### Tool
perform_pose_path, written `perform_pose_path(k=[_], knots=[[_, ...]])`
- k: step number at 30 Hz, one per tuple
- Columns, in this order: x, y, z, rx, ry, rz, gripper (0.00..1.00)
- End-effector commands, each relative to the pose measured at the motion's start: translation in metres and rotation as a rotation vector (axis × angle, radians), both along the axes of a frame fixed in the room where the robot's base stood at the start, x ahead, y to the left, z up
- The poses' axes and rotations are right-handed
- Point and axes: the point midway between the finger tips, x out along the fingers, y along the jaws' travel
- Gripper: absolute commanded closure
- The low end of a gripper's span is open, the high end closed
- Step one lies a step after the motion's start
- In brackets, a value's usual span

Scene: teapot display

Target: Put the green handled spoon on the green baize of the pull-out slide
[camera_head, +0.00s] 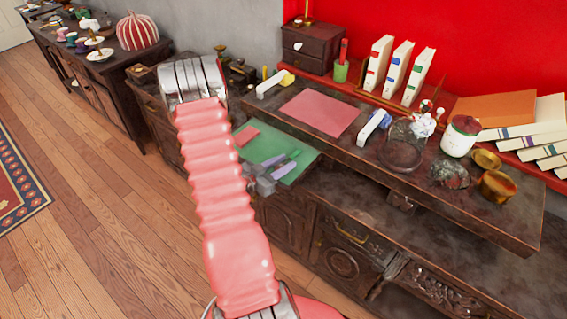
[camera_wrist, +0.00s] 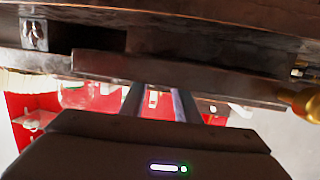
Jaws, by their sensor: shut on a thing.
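The green baize (camera_head: 258,147) covers the slide pulled out from the front of the dark desk, in the head view. My gripper (camera_head: 285,163) is over its front right part, its fingers pointing across the baize. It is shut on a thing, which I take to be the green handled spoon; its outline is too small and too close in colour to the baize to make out. In the wrist view my two fingers (camera_wrist: 162,104) reach under a dark wooden edge, and what lies between them is unclear. Whether the held thing touches the baize I cannot tell.
The desk top above holds a pink mat (camera_head: 320,113), a blue and white item (camera_head: 374,125), a dark round dish (camera_head: 399,155) and a white jar (camera_head: 460,137). The desk edge is close beside my gripper.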

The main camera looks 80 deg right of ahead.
Motion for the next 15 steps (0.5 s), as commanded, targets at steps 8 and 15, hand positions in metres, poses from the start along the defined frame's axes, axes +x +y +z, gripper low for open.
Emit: perform_pose_path(k=[8,15], knots=[[-0.0002,-0.0001,-0.0014,0.0,0.0,0.0,0.92],[-0.0002,-0.0001,-0.0015,0.0,0.0,0.0,0.56]])
